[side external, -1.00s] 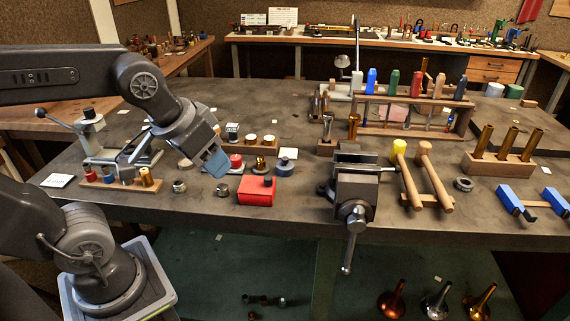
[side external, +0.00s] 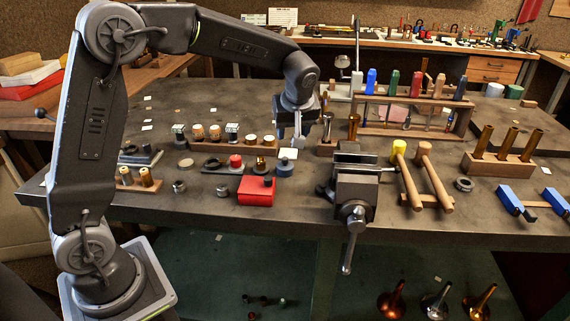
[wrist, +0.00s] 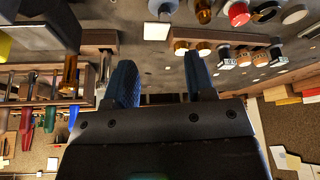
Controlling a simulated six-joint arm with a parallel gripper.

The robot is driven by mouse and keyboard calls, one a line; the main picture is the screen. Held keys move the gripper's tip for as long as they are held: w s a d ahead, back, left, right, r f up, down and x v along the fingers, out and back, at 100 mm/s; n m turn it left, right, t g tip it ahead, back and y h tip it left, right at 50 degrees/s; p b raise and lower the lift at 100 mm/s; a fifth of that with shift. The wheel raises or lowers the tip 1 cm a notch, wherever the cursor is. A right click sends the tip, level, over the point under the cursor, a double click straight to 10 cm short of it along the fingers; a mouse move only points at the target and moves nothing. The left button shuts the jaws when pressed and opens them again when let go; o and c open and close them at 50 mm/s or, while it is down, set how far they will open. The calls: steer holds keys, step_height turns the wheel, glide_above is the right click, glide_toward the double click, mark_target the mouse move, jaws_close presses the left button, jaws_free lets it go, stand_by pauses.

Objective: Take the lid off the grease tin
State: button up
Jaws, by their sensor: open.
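My gripper (side external: 298,138) points down over the middle of the bench, above and just behind a white card. In the wrist view its two blue-padded fingers (wrist: 161,80) are wide apart with nothing between them. No tin is clearly labelled as grease. A low round blue-grey tin (side external: 284,169) stands in front of the card, right of a brass-coloured piece, and is the likeliest one; its top appears covered. In the wrist view a grey-blue round thing (wrist: 163,6) at the top edge, cut off, seems to be the same tin.
A red box (side external: 256,192) lies at the bench front. The vise (side external: 355,185) stands to the right, with mallets beyond. A wooden rack of small jars (side external: 250,141) is left of my gripper; a tool rack (side external: 415,115) is behind right. The white card (side external: 288,153) lies flat.

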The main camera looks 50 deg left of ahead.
glide_above(285, 158)
steer(key=d, duration=0.3)
steer(key=f, duration=0.6)
steer(key=shift+s+a+f, duration=0.15)
steer(key=shift+s+f, duration=0.05)
steer(key=shift+s, duration=0.15)
steer(key=x, duration=0.5)
steer(key=shift+s+a+f, duration=0.1)
steer(key=shift+a+f, duration=0.1)
steer(key=shift+a, duration=0.2)
jaws_close()
